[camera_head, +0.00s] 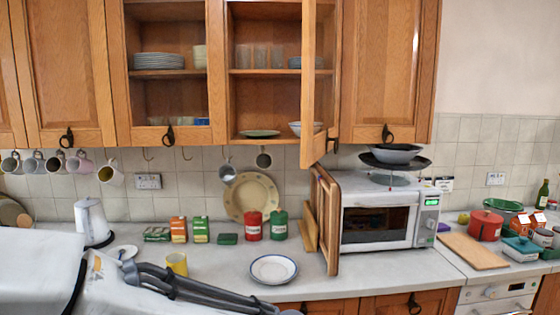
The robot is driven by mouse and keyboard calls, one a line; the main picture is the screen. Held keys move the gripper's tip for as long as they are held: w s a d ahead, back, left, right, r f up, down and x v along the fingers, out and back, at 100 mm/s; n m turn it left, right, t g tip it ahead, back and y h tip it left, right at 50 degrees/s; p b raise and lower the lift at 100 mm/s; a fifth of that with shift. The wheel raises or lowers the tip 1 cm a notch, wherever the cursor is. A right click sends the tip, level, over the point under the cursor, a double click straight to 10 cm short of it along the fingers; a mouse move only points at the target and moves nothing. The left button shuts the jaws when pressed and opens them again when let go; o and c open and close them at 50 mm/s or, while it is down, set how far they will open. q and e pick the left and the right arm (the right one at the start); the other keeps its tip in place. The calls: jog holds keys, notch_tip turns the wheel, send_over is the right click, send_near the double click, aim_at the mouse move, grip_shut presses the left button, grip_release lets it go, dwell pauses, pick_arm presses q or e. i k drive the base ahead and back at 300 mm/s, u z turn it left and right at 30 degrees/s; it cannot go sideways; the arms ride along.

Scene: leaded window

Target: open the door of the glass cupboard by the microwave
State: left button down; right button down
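The wooden glass cupboard (267,108) hangs on the wall, left of and above the microwave (378,212). Plates, glasses and a bowl show on the shelves inside. My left arm comes in at the lower left, with long dark grey parts (210,290) low over the worktop, well below the door and not touching it. Whether its fingers are apart is unclear. My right gripper is out of view.
Another glass-fronted cupboard (167,105) adjoins on the left. Mugs hang beneath. On the worktop stand a kettle (92,221), a yellow cup (177,263), tins, boxes and a plate (273,269). Wooden boards (325,215) lean beside the microwave. A bowl (391,153) sits above it.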

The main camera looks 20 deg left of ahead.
aim_at(314, 147)
jog(key=u, duration=1)
jog(key=i, duration=0.75)
jog(key=u, duration=0.05)
